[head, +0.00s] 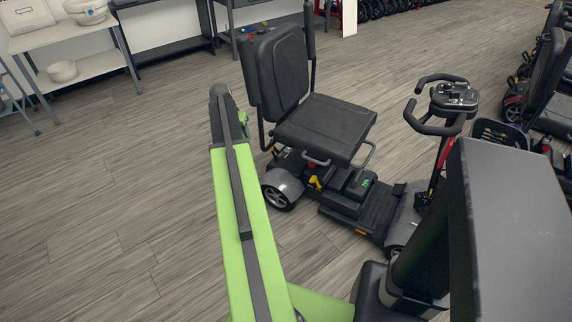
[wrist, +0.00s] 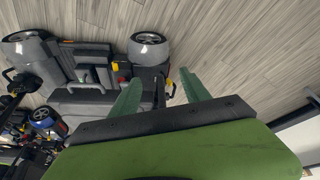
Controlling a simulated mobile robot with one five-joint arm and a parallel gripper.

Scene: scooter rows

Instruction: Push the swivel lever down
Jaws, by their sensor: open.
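A black mobility scooter (head: 330,210) stands on the wood floor in the head view, its padded seat (head: 325,127) turned partly toward me. Looped metal handles and small yellow and red parts show under the seat edge; I cannot tell for sure which is the swivel lever. In the wrist view my gripper (wrist: 161,77) is open, with two green fingers apart. A thin dark bar (wrist: 160,92) shows between the fingers, near a small yellow part (wrist: 169,82); contact cannot be told. In the head view my green arm reaches to the seat's left side, mostly hiding the fingers.
The scooter's tiller (head: 455,97) with curved handlebars stands to the right of the seat. More scooters (head: 550,75) line the right edge. A white table (head: 85,65) and dark shelving stand at the back. The floor on the left is clear.

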